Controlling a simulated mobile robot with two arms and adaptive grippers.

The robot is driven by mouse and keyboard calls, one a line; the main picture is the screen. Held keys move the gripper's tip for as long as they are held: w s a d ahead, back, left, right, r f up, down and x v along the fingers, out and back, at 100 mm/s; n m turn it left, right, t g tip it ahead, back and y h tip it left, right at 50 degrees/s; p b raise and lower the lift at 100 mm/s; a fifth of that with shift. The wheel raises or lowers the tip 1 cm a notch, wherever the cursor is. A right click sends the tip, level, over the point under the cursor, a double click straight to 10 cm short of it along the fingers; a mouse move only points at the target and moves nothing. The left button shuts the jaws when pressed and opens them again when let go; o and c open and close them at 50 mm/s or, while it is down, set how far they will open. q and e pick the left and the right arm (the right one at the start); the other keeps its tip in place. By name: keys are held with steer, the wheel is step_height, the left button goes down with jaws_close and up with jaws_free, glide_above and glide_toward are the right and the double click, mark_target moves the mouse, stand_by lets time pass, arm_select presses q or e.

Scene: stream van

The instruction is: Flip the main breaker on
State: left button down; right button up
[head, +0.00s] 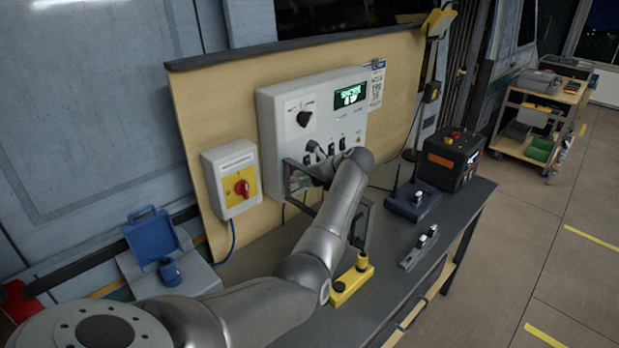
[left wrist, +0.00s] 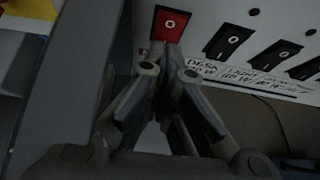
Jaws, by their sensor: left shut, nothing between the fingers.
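A white control panel (head: 285,108) with a knob, a lit green screen and a row of switches is fixed to a wooden board. In the left wrist view a red rocker switch (left wrist: 170,23) stands at the left of the row, with black rocker switches (left wrist: 228,40) to its right. My left gripper (head: 316,152) is at the lower part of the panel in the head view. In the left wrist view its fingers (left wrist: 165,50) are shut and empty, tips just below or against the red rocker; contact cannot be told. My arm hides the panel's lower edge.
A grey box with a red rotary switch on yellow (head: 241,188) hangs left of the panel. The dark bench (head: 390,270) below holds a yellow block (head: 352,284), a dark blue device (head: 412,202) and a black case (head: 450,160). A blue-lidded case (head: 150,238) stands at left.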

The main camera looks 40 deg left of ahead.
stand_by(0.3)
arm_select(q)
steer(key=shift+a+f+y, duration=0.1)
steer(key=shift+a+y, duration=0.15)
steer(key=shift+y, duration=0.05)
steer(key=shift+p, duration=0.3)
steer(key=shift+r+p, duration=0.9)
steer(key=shift+p, duration=0.3)
